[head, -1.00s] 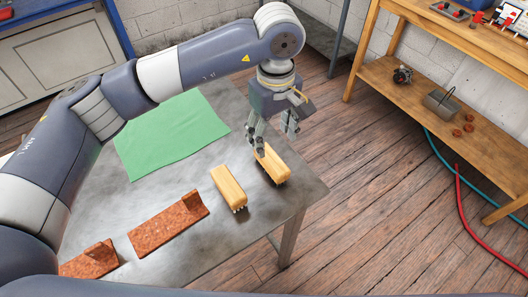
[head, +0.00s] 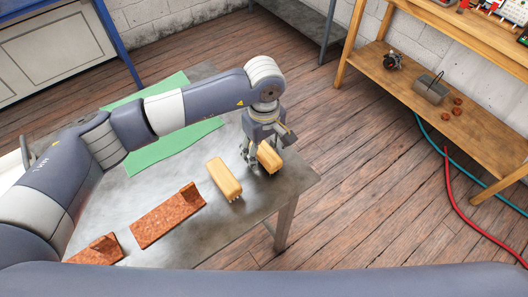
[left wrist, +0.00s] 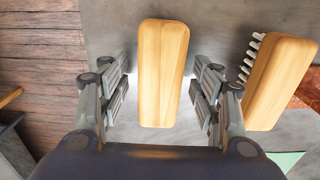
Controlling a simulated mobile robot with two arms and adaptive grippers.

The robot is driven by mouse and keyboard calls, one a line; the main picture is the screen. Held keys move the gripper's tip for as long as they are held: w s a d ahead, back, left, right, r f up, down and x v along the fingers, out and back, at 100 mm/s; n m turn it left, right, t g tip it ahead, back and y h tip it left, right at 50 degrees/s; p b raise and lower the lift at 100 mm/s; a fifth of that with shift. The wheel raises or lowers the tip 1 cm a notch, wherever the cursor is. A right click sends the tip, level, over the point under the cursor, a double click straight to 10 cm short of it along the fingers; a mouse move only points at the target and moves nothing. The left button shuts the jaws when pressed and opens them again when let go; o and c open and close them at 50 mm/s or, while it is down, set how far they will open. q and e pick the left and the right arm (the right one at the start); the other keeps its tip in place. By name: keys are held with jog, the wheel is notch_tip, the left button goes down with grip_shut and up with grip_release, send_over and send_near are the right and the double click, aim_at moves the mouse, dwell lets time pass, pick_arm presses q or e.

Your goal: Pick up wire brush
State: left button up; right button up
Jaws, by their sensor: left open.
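Two wire brushes with pale wooden backs lie bristles down on the grey metal table. The right-hand brush (head: 270,157) is near the table's far right edge. It also shows in the middle of the left wrist view (left wrist: 162,75). My left gripper (head: 260,161) is open and lowered over this brush, with one finger on each side. In the left wrist view a gap shows between the brush and each finger (left wrist: 162,88). The second brush (head: 224,178) lies just to the left; in the left wrist view its bristles face the right finger (left wrist: 280,82). My right gripper is out of view.
The metal table (head: 270,205) also bears two speckled red-brown blocks (head: 168,217) (head: 97,252) and a green cloth (head: 170,150). A wooden shelf unit (head: 455,120) stands at the right with small parts on it. Red and blue-green hoses lie on the floor.

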aim_at(264, 149)
pick_arm(q)
jog(key=shift+c, duration=1.1)
jog(key=c, duration=0.9)
jog(key=shift+c, duration=0.4)
pick_arm(e)
jog(key=shift+s+d, duration=0.4)
jog(key=shift+d, duration=0.1)
pick_arm(q)
jog(key=shift+r, duration=0.1)
pick_arm(e)
jog(key=shift+w, duration=0.1)
pick_arm(q)
jog(key=shift+w+r, duration=0.1)
jog(key=shift+r, duration=0.15)
notch_tip(264, 149, up, 8)
jog(key=b, duration=0.2)
jog(key=shift+r+b, duration=0.25)
jog(key=shift+b, duration=0.1)
jog(key=shift+r, duration=0.45)
pick_arm(e)
notch_tip(264, 149, down, 3)
jog(key=shift+w+a+r, duration=0.1)
jog(key=shift+w+r, duration=0.05)
